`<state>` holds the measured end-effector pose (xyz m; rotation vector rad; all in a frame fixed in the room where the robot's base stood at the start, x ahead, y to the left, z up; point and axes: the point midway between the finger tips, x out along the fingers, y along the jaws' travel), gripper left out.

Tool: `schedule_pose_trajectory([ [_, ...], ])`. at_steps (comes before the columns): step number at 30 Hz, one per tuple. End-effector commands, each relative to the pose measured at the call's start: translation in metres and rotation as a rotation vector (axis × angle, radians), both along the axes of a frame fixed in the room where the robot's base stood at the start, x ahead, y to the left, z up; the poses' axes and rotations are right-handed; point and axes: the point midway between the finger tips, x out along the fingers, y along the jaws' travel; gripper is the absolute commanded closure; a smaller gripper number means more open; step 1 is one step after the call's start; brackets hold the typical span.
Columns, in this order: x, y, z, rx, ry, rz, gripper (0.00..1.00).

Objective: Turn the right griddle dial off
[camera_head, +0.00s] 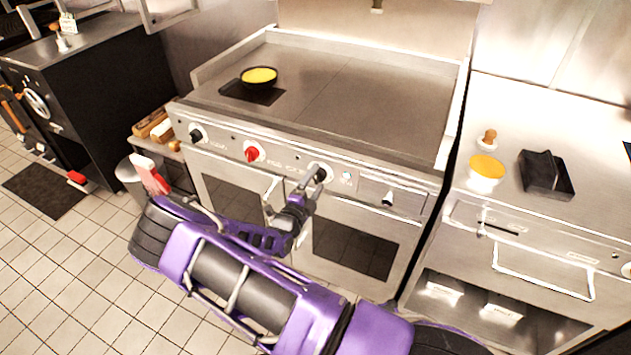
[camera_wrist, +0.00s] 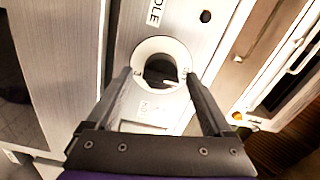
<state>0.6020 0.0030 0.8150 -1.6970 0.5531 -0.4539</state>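The right griddle dial is on the front panel (camera_head: 285,160) of the griddle. In the wrist view the dial (camera_wrist: 160,68) shows as a dark knob inside a pale ring, with a light mark near its lower edge. In the head view its pale ring (camera_head: 320,167) is partly covered by my gripper (camera_head: 297,188). My gripper is open, with one finger on each side of the dial in the wrist view (camera_wrist: 158,76). I cannot tell whether the fingers touch the knob. The dial's exact setting is unclear.
A red dial (camera_head: 252,153) and a black dial (camera_head: 195,134) sit farther left on the panel. Another black knob (camera_head: 388,198) is to the right. A black pan with yellow contents (camera_head: 259,76) stands on the griddle top. Oven doors (camera_head: 352,248) lie below the panel.

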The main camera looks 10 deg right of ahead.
Motion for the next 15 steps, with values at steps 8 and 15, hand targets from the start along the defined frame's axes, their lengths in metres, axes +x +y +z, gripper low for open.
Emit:
schedule_pose_trajectory([
  [8, -0.001, 0.001, 0.001, 0.001, -0.002, 0.001, 0.15],
  [15, -0.027, 0.022, 0.001, 0.001, -0.001, 0.004, 0.15],
])
